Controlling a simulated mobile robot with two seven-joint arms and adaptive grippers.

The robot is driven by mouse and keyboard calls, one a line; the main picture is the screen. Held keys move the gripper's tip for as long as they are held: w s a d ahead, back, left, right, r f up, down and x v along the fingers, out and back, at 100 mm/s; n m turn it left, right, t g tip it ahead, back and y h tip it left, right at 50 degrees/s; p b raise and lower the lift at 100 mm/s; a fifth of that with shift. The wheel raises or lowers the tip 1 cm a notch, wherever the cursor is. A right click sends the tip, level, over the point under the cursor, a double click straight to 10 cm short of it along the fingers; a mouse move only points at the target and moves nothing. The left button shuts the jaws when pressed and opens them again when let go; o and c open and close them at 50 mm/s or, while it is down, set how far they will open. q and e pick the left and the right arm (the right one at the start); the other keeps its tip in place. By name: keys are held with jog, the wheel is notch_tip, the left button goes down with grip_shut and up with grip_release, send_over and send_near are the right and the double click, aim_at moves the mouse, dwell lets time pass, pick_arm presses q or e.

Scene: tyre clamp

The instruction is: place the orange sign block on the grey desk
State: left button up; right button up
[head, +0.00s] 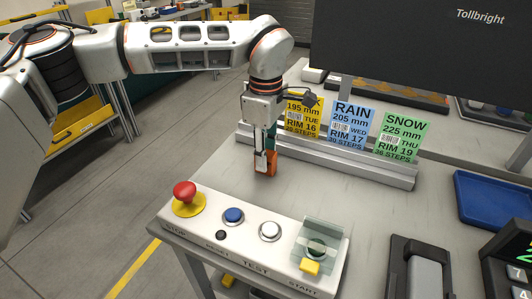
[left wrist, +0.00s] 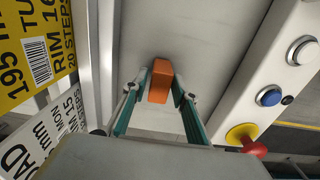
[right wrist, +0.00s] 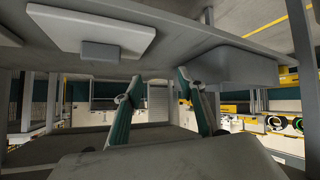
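The orange sign block (head: 264,163) is at the grey desk (head: 225,183), between the sign rail and the button panel. It appears to stand on the desk top. My left gripper (head: 265,157) points down over it. In the left wrist view the block (left wrist: 160,81) lies between the two fingertips. A gap shows beside the left finger, and the right finger is close to the block. My right gripper (right wrist: 165,90) is open and empty, beneath a grey surface.
Yellow, blue (head: 351,127) and green (head: 402,137) sign cards stand in the metal rail (head: 340,163) behind the block. A button panel (head: 255,247) with a red mushroom button (head: 186,193) lies in front. A blue tray (head: 492,203) is at right.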

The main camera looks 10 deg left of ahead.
dwell(0.3)
pick_arm(q)
notch_tip(320, 180, up, 12)
jog(key=p, duration=0.1)
jog(key=shift+p, duration=0.35)
pick_arm(e)
jog(key=shift+s+a+r, duration=0.25)
jog(key=shift+s+r, duration=0.05)
jog(key=shift+r, duration=0.1)
pick_arm(q)
jog(key=shift+r, duration=0.1)
